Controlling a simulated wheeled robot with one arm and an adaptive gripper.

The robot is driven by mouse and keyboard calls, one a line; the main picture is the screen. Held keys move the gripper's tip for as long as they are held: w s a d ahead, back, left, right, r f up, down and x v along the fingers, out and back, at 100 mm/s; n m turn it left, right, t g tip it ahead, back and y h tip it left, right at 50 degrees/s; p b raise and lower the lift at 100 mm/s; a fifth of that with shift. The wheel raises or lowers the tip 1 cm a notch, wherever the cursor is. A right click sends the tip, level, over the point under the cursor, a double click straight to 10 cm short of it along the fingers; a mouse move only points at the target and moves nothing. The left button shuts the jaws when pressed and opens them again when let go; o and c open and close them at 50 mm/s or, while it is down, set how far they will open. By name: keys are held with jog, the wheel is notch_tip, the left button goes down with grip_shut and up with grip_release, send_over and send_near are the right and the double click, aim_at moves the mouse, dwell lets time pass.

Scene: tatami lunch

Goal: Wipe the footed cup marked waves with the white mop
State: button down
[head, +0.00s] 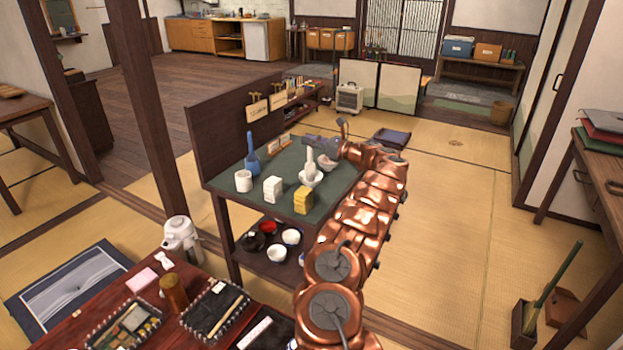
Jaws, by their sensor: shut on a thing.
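My gripper (318,143) is at the far right part of the green-topped stand (225,180), at the end of my copper arm. It is shut on the upright handle of a white mop (310,157). The mop's lower end is close above or against a white bowl-shaped piece (309,179); I cannot tell whether they touch. Another white shape (327,164) is just right of it, partly merged with it in view. A white cup (243,181) stands apart at the left of the top. No wave mark is readable on any piece.
A blue mop-like piece (251,160) stands at the back left of the top. A white block (272,190) and a yellow block (303,201) stand at the front. A dark panel (235,125) rises behind. Bowls (291,236) sit on the lower shelf.

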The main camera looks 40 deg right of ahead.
jog(key=shift+a+f+y, duration=0.1)
jog(key=shift+y, duration=0.2)
dwell(0.4)
jog(key=shift+h+b, duration=0.5)
jog(key=shift+h, duration=0.1)
jog(key=shift+m, duration=0.3)
jog(key=shift+h+b, duration=0.3)
jog(key=shift+b, duration=0.05)
